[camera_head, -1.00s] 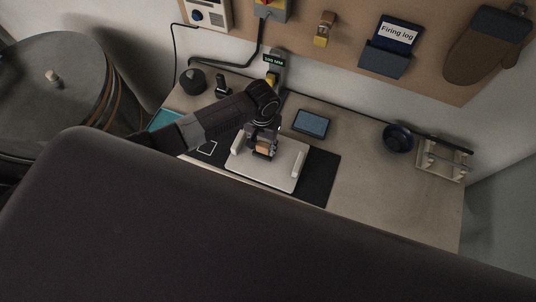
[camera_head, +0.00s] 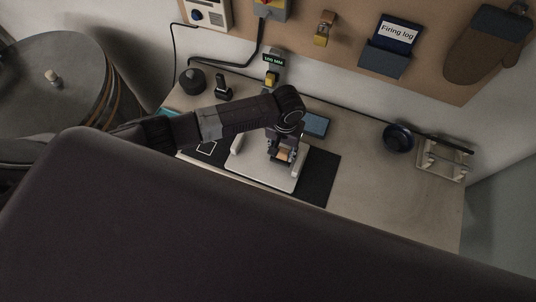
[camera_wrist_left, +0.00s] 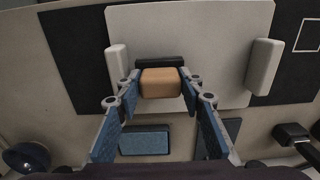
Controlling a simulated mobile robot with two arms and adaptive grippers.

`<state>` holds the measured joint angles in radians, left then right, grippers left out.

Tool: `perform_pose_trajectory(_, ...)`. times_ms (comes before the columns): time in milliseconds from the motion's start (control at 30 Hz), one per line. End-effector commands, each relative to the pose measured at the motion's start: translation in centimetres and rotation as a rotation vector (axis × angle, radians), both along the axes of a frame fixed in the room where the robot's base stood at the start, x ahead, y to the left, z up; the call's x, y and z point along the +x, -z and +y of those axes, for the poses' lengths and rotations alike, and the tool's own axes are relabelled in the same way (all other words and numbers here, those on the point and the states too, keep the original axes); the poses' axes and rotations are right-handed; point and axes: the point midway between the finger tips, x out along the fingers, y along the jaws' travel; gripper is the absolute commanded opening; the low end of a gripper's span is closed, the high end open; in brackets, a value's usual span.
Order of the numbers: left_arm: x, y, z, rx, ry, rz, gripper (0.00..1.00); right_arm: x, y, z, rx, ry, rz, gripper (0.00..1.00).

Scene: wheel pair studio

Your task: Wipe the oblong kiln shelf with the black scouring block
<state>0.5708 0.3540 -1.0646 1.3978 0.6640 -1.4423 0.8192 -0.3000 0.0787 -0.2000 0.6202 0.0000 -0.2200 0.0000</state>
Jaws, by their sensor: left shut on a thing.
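The oblong kiln shelf (camera_head: 255,170) is a pale flat board on a dark mat (camera_head: 319,182). In the left wrist view the shelf (camera_wrist_left: 200,25) has a light upright bar near each short end. My left gripper (camera_head: 281,153) is over the right half of the shelf in the head view. In the left wrist view its fingers (camera_wrist_left: 161,84) are shut on the tan part of the scouring block (camera_wrist_left: 160,82), whose black part shows just beyond. The block is at or just above the shelf; I cannot tell whether it touches. My right gripper is not in view.
A dark blue bowl (camera_head: 397,138) and a pale rack (camera_head: 444,160) stand to the right. A dark round object (camera_head: 193,81) is at back left. The bench's right front is clear.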

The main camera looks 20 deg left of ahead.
Motion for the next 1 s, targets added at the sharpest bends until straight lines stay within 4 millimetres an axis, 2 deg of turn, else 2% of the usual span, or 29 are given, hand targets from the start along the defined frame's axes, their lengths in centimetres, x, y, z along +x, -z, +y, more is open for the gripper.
perform_pose_trajectory(367,0.0,-0.1,-0.4,0.001,-0.002,0.0,0.08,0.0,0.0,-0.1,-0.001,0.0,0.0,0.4)
perform_pose_trajectory(700,0.0,-3.4,-0.4,-0.001,-0.002,-0.001,0.08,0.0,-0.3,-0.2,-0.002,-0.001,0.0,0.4)
perform_pose_trajectory(1000,0.0,-4.0,-0.3,0.001,-0.002,0.0,0.08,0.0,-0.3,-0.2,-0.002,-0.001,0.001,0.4)
